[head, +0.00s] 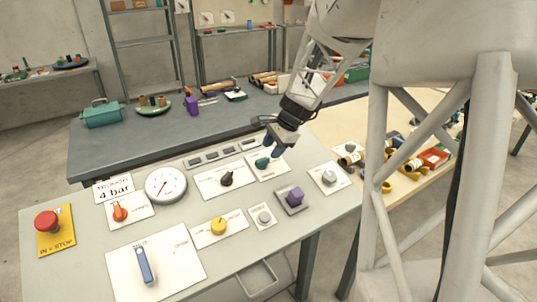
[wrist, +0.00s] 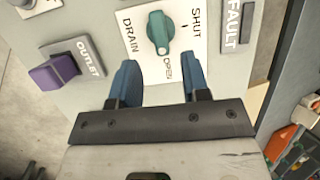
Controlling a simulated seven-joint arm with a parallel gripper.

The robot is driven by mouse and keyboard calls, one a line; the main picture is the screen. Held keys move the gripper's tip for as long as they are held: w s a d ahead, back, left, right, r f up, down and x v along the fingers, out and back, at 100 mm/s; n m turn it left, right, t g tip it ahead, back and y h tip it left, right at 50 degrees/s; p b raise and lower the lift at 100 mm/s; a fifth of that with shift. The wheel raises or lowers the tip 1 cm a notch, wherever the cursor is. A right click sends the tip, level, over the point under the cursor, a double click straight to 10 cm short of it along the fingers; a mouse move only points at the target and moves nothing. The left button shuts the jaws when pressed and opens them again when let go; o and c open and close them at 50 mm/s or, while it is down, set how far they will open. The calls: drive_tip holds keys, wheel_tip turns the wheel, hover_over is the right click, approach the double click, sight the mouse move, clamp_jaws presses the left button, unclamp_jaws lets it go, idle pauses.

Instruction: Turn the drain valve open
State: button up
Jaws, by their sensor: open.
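The drain valve is a teal knob (head: 262,162) on a white plate at the back of the sloping panel. In the wrist view the knob (wrist: 158,30) sits between the printed words DRAIN, SHUT and OPEN. Its grip bar runs roughly up and down the picture, with its lower end, which seems to carry a pale mark, towards OPEN. SHUT is on its right. My gripper (head: 276,149) hangs over the panel by the knob, partly hiding its plate in the head view. In the wrist view its two blue fingers (wrist: 161,66) are apart and empty, short of the knob.
A purple OUTLET knob (wrist: 55,70) is left of the drain plate in the wrist view. A black knob (head: 226,179), a yellow knob (head: 218,226), a gauge (head: 166,186) and a red stop button (head: 47,222) share the panel. A grey bench (head: 140,136) stands behind.

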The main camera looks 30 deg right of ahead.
drive_tip(key=shift+v, duration=1.1)
drive_tip(key=shift+s+a, duration=0.1)
drive_tip(key=s+a+r+n+g+h, duration=0.1)
drive_tip(key=s+a+r+n, duration=0.3)
drive_tip(key=a, duration=0.4)
drive_tip(key=s+a+r+n, duration=0.1)
drive_tip(key=s+a+n, duration=0.3)
drive_tip(key=s+a, duration=0.3)
drive_tip(key=s+a+n+h, duration=0.1)
drive_tip(key=s+a+n, duration=0.3)
drive_tip(key=s, duration=0.4)
drive_tip(key=s+a+n+h, duration=0.1)
drive_tip(key=s+a+n, duration=0.4)
drive_tip(key=s, duration=0.3)
drive_tip(key=shift+r+h, duration=0.3)
drive_tip(key=shift+h, duration=0.1)
drive_tip(key=shift+a, duration=0.15)
